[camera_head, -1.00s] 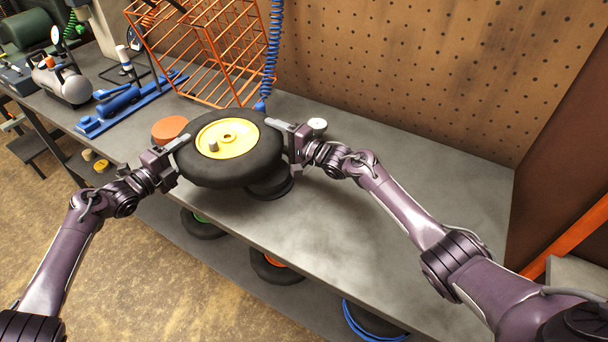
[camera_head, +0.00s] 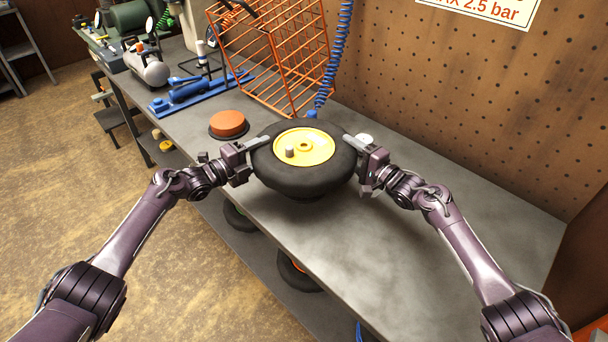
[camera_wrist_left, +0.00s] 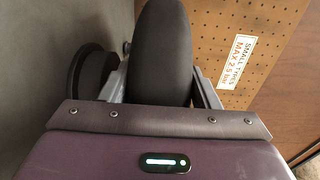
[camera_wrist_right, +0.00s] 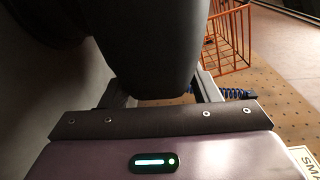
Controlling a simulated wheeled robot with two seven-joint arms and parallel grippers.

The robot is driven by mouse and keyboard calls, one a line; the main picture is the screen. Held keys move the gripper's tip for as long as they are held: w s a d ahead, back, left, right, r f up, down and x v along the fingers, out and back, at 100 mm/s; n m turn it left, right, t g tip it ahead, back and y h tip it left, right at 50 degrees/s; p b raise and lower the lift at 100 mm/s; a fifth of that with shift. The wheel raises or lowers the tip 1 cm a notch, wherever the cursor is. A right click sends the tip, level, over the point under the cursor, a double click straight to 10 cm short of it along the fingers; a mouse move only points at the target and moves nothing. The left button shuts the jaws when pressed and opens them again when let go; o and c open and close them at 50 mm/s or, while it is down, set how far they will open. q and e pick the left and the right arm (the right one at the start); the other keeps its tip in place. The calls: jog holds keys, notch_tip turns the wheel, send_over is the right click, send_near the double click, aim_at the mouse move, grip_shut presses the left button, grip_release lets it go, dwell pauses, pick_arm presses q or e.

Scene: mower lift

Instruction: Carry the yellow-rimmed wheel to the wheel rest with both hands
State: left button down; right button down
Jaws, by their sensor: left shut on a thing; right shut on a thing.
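The yellow-rimmed wheel (camera_head: 304,180), a black tyre with a yellow hub, is held flat above the bench between my grippers. My left gripper (camera_head: 257,146) is shut on its left side and my right gripper (camera_head: 354,146) on its right side. The tyre fills the jaws in the left wrist view (camera_wrist_left: 162,60) and the right wrist view (camera_wrist_right: 150,60). A dark round stand (camera_wrist_left: 92,72), perhaps the wheel rest, shows beside the tyre in the left wrist view. In the head view the wheel hides most of what lies under it.
An orange-topped disc (camera_head: 229,122) on a dark base is left of the wheel. An orange wire cage (camera_head: 275,50) and a blue coiled hose (camera_head: 335,60) are behind. A small white-topped item (camera_head: 364,138) is close behind my right gripper. The bench (camera_head: 430,250) at right is clear.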

pick_arm(q)
jog(key=shift+a, duration=0.1)
pick_arm(e)
jog(key=shift+d+r, duration=0.1)
jog(key=shift+d, duration=0.05)
